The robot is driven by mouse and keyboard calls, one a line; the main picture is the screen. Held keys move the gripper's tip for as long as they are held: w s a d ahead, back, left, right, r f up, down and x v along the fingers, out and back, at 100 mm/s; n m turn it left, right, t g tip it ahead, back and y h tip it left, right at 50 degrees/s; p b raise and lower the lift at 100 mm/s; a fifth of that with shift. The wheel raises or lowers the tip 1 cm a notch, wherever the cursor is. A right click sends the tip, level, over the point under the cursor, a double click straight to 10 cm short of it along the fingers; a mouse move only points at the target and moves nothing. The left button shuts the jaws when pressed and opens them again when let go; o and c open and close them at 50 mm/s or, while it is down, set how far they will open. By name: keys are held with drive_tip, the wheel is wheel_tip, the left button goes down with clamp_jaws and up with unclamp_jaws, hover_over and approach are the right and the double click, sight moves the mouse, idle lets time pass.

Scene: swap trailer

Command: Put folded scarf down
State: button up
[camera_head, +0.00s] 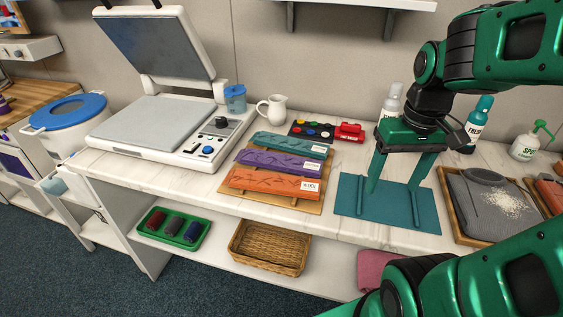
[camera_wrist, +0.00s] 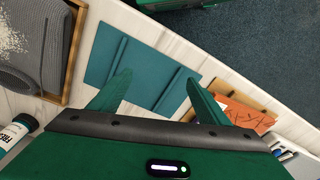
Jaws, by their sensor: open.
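Three flat folded cloths with patterned faces and white tags lie side by side on a wooden board (camera_head: 298,208): a teal one (camera_head: 288,145), a purple one (camera_head: 283,162) and an orange one (camera_head: 262,180). I cannot tell which is the scarf. The orange one also shows in the wrist view (camera_wrist: 246,115). My gripper (camera_head: 394,188) is open and empty, pointing down over a flat teal panel (camera_head: 351,197) with two raised ridges. In the wrist view the panel (camera_wrist: 148,85) lies between and beyond my fingers (camera_wrist: 158,80). Whether the fingertips touch it is unclear.
Right of the panel, a wooden tray (camera_head: 455,221) holds a grey garment (camera_head: 490,207) with white crumbs. A white press (camera_head: 165,125) stands open at left. Bottles and a spray bottle (camera_head: 527,145) stand behind. A wicker basket (camera_head: 270,248) and green tray (camera_head: 172,229) occupy the lower shelf.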

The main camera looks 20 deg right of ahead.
drive_tip(key=w+a+r+n+t+y, duration=0.1)
drive_tip(key=w+a+n, duration=0.25)
drive_tip(key=w, duration=0.35)
drive_tip(key=w+a+r+n, duration=0.1)
drive_tip(key=w+a+n, duration=0.2)
drive_tip(key=w+n, duration=0.3)
drive_tip(key=n+t+y, duration=0.1)
drive_tip(key=n+y, duration=0.2)
drive_tip(key=n, duration=0.1)
approach(281, 160)
drive_tip(key=shift+a+n+x, duration=0.2)
drive_tip(key=shift+n+x, duration=0.05)
drive_tip(key=shift+x, duration=3.6)
drive_tip(key=shift+d, duration=0.15)
drive_tip(key=c, duration=1.3)
drive_tip(key=shift+o, duration=0.2)
